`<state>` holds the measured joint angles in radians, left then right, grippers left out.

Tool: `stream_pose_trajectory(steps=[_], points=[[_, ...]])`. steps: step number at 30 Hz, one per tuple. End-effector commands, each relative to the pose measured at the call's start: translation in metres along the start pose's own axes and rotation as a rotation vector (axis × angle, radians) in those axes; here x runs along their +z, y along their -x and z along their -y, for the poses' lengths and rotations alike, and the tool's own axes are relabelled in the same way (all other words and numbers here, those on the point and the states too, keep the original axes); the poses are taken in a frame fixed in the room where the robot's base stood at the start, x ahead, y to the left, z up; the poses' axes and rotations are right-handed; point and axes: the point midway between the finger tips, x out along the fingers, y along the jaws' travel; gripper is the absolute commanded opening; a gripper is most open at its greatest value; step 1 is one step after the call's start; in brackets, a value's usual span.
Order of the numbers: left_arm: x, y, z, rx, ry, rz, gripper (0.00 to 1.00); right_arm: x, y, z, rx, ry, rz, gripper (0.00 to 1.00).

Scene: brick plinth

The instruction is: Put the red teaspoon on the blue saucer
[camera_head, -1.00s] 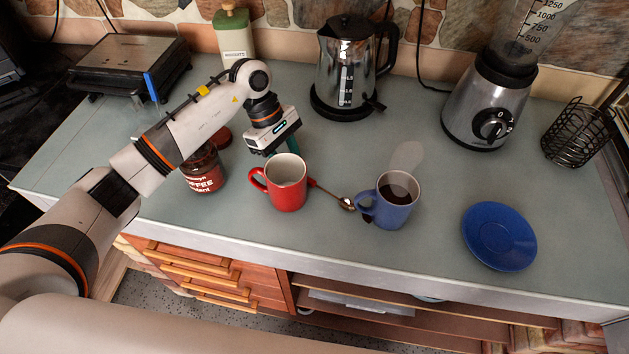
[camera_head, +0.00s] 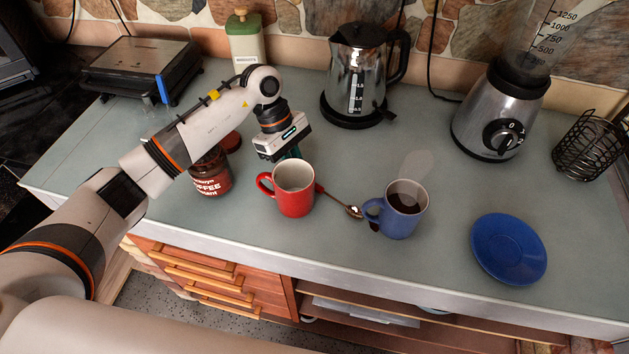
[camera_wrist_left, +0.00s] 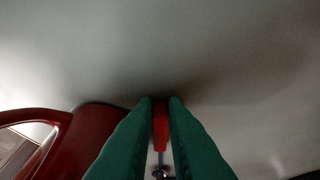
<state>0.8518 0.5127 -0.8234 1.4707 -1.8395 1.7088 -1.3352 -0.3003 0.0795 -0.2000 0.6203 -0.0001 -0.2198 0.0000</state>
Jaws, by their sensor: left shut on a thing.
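The red teaspoon lies on the counter between the red mug (camera_head: 294,190) and the blue mug of dark coffee (camera_head: 402,210). Its metal bowl (camera_head: 353,211) is beside the blue mug. Part of its red handle is hidden behind the red mug. My left gripper (camera_head: 292,153) is just behind the red mug, its fingertips mostly hidden by it. In the left wrist view, the green fingers (camera_wrist_left: 160,101) are shut on the red handle (camera_wrist_left: 160,126). The empty blue saucer (camera_head: 508,248) lies at the counter's right. My right gripper is not in view.
A coffee jar (camera_head: 210,172) stands left of the red mug, under my left arm. A kettle (camera_head: 357,75), a blender (camera_head: 500,110) and a wire basket (camera_head: 588,146) stand farther back. The counter between the blue mug and saucer is clear.

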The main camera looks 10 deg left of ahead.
Motion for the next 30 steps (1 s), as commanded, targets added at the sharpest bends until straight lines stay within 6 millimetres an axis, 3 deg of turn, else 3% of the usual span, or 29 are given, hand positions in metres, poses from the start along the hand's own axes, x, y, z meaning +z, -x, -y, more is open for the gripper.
stream_pose_trajectory(steps=[5, 21, 30], points=[[-0.002, 0.005, 0.000, 0.001, 0.001, 0.000, 0.00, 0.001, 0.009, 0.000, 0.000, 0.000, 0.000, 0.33], [-0.055, 0.133, 0.001, -0.002, -0.002, 0.001, 0.00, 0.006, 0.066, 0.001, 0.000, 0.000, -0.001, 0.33], [-0.069, 0.166, 0.000, 0.000, 0.000, 0.001, 0.00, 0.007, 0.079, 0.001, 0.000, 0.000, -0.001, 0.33]])
